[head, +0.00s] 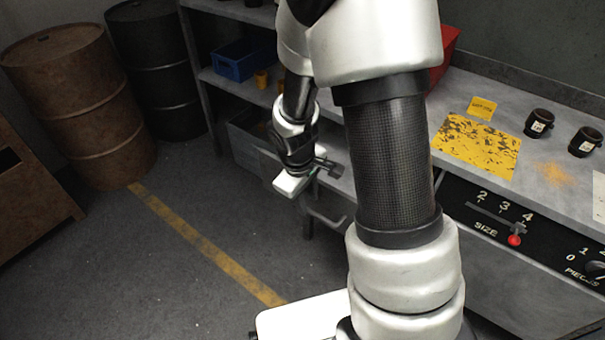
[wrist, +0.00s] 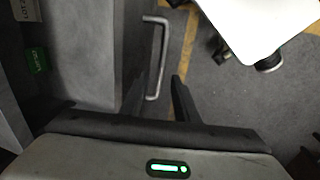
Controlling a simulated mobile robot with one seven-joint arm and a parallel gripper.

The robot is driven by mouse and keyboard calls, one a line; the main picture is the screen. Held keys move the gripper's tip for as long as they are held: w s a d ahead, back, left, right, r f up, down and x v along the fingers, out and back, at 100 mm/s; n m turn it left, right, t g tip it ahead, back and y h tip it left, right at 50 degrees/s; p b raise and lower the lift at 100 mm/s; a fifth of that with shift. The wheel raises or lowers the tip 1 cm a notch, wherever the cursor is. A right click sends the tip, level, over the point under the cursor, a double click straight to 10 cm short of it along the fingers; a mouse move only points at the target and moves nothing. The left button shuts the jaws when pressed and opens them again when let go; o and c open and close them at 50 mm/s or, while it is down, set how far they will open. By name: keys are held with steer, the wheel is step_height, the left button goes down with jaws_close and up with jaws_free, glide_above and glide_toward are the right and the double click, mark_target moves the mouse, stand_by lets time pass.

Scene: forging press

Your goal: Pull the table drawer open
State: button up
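The table drawer's metal handle (wrist: 163,55) is a pale bar in the upper middle of the wrist view. It also shows in the head view (head: 326,218), below my gripper (head: 328,168). In the wrist view my gripper (wrist: 157,92) has its two dark fingers apart with nothing held. The handle lies in line with the gap between them, its near end close to the fingertips. I cannot tell whether any finger touches it. The grey drawer front is partly hidden by my arm, and I cannot tell how far the drawer stands out.
The bench top (head: 470,95) holds a yellow worn plate (head: 478,146) and two dark cups (head: 538,123). A control panel (head: 500,215) with a red-knobbed lever is at right. A blue bin (head: 243,60) sits on the shelf. Barrels (head: 80,100) stand at left; the floor before them is clear.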

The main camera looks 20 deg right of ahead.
step_height(320, 180, up, 15)
steer(key=s+a+p, duration=0.1)
steer(key=a+p, duration=0.1)
steer(key=p, duration=0.1)
steer(key=shift+s, duration=0.35)
steer(key=shift+a+f, duration=0.1)
steer(key=shift+f, duration=0.05)
